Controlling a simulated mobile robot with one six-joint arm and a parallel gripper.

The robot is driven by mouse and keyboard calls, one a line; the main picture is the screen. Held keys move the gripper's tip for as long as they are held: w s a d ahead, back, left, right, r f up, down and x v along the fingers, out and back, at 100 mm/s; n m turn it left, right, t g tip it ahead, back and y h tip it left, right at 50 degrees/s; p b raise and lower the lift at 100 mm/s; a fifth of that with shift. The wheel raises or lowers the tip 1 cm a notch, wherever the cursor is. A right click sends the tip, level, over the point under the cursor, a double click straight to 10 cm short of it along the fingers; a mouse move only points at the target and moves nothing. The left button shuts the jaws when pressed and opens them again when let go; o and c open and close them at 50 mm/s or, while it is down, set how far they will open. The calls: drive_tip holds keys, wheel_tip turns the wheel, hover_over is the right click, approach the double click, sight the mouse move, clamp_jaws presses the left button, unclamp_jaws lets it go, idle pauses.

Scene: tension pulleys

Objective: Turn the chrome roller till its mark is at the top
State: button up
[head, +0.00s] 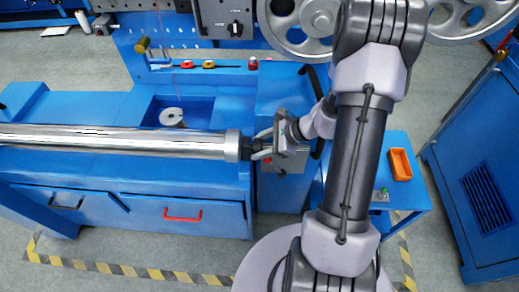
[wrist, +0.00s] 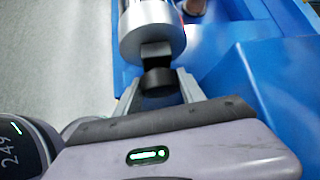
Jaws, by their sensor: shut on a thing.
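The chrome roller (head: 120,139) lies level across the blue bench, running from the left edge to a grey end collar (head: 232,146). My gripper (head: 256,149) is at its right end, shut on the dark stub that sticks out of the collar. In the wrist view the collar (wrist: 152,35) and the dark stub (wrist: 158,82) show between the two fingers of my gripper (wrist: 158,92). I cannot make out a mark on the roller in either view; its underside and back are hidden.
The blue bench (head: 100,165) has a drawer with a red handle (head: 183,216). A blue recess holds a pale spool (head: 172,117). An orange bin (head: 400,164) stands on a blue side table. Large pulley wheels hang at the back.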

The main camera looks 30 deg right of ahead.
drive_tip(key=o, duration=1.4)
drive_tip(key=p+v, duration=0.7)
drive_tip(key=v, duration=1)
drive_tip(key=shift+s+d+r, duration=0.1)
drive_tip(key=shift+d+r, duration=0.05)
drive_tip(key=shift+r+p, duration=0.1)
drive_tip(key=shift+p, duration=0.25)
